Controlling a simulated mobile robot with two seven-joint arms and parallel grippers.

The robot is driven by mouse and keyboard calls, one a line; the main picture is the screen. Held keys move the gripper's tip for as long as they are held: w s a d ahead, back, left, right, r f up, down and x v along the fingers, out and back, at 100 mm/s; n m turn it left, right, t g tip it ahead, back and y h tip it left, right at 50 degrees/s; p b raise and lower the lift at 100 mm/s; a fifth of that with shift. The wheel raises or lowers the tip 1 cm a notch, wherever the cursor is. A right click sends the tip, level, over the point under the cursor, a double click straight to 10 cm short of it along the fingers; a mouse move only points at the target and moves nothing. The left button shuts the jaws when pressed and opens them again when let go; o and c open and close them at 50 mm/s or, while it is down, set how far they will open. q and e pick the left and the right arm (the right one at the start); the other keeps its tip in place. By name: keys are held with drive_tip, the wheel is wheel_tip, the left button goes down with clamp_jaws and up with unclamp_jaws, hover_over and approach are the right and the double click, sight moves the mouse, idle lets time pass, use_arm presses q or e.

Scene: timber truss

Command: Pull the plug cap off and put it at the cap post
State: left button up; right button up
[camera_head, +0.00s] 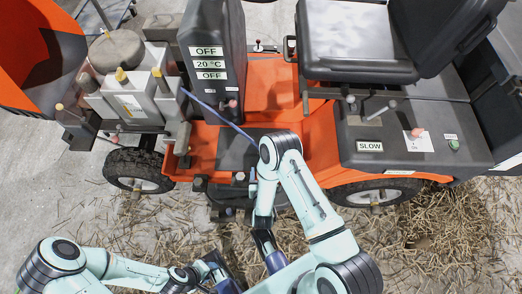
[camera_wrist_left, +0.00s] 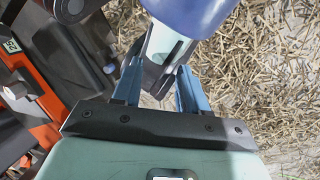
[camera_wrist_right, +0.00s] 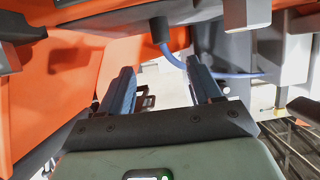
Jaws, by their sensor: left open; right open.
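A dark cylinder, probably the plug cap (camera_wrist_right: 159,30), shows at the top middle of the right wrist view, with a blue lead (camera_wrist_right: 174,58) curving away from it to the right. In the head view the blue lead (camera_head: 212,111) slants down to my right arm, which hides its end. My right gripper (camera_wrist_right: 163,84) is open, its fingers below the dark cylinder and apart from it. My left gripper (camera_wrist_left: 158,88) is open low beside the mower; a pale and black piece of a purple-ended arm part shows between its fingers. I cannot tell which part is the cap post.
The orange mower (camera_head: 316,130) fills the upper middle, with a black seat (camera_head: 360,40) and a panel marked SLOW (camera_head: 369,146). Grey containers (camera_head: 137,95) stand at its left. Straw-covered ground (camera_head: 430,240) lies in front. My two arms are close together at the bottom middle.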

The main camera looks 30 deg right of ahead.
drive_tip(key=b+x, duration=0.1)
drive_tip(key=x, duration=0.4)
drive_tip(key=shift+w+f, duration=0.1)
drive_tip(key=shift+f, duration=0.1)
drive_tip(key=b+x, duration=0.1)
drive_tip(key=x, duration=0.4)
drive_tip(key=shift+a+f, duration=0.1)
use_arm(q)
drive_tip(key=shift+t+y, duration=0.3)
drive_tip(key=shift+t, duration=0.4)
drive_tip(key=w+f, duration=0.1)
drive_tip(key=w+a+f, duration=0.2)
drive_tip(key=w, duration=0.1)
drive_tip(key=shift+f, duration=0.1)
use_arm(e)
drive_tip(key=c, duration=1.1)
